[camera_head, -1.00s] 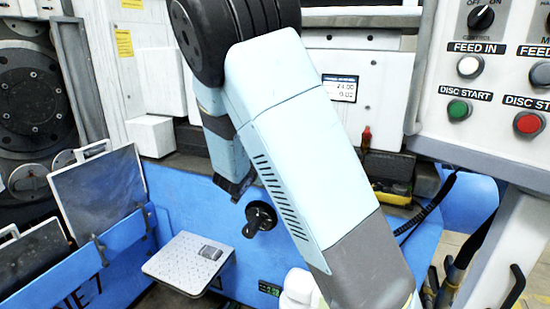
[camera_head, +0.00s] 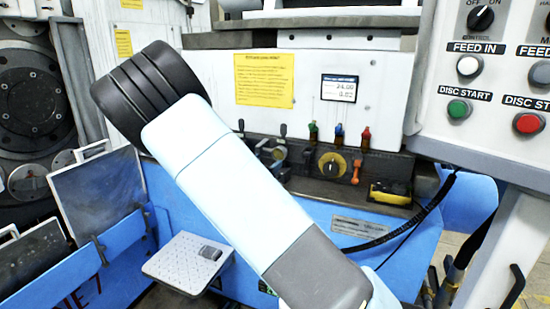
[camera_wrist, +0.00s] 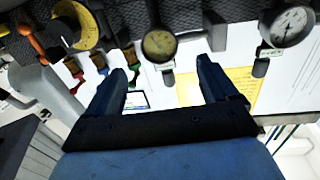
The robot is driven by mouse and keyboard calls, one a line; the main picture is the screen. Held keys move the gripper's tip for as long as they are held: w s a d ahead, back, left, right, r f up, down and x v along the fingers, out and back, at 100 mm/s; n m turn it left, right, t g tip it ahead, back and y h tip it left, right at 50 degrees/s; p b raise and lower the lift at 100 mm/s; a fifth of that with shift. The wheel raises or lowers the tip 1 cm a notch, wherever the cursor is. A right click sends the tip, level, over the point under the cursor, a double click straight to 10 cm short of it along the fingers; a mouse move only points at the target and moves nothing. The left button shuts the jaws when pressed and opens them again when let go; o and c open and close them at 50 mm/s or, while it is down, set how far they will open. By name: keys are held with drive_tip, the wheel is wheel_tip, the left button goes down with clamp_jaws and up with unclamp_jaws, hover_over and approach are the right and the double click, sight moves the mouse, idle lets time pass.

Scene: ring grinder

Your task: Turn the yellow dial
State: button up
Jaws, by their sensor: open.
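The yellow dial (camera_head: 332,164) is a yellow ring with a black knob in its middle, on the dark strip of the machine front, and it is unobstructed in the head view. In the wrist view, which is turned upside down, the dial (camera_wrist: 88,32) is at the upper left, partly cut off by the top edge. My gripper (camera_wrist: 162,72) is open and empty, with two dark blue fingers apart. The dial lies outside the fingers, beyond the left one, not touching. In the head view my arm hides the gripper.
An orange lever (camera_head: 356,170) is close to the dial's right. Red, blue and green valves (camera_head: 338,133) stand above it. A gauge (camera_wrist: 160,45) is ahead of the fingers, with another gauge (camera_wrist: 288,26) at right. A yellow-black box (camera_head: 391,194) and a button panel (camera_head: 490,70) are further right.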

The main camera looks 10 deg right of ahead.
sight(277, 155)
drive_tip(key=x, duration=0.6)
drive_tip(key=shift+w+d, duration=0.25)
drive_tip(key=shift+d, duration=0.05)
drive_tip(key=c, duration=1)
drive_tip(key=shift+c, duration=0.3)
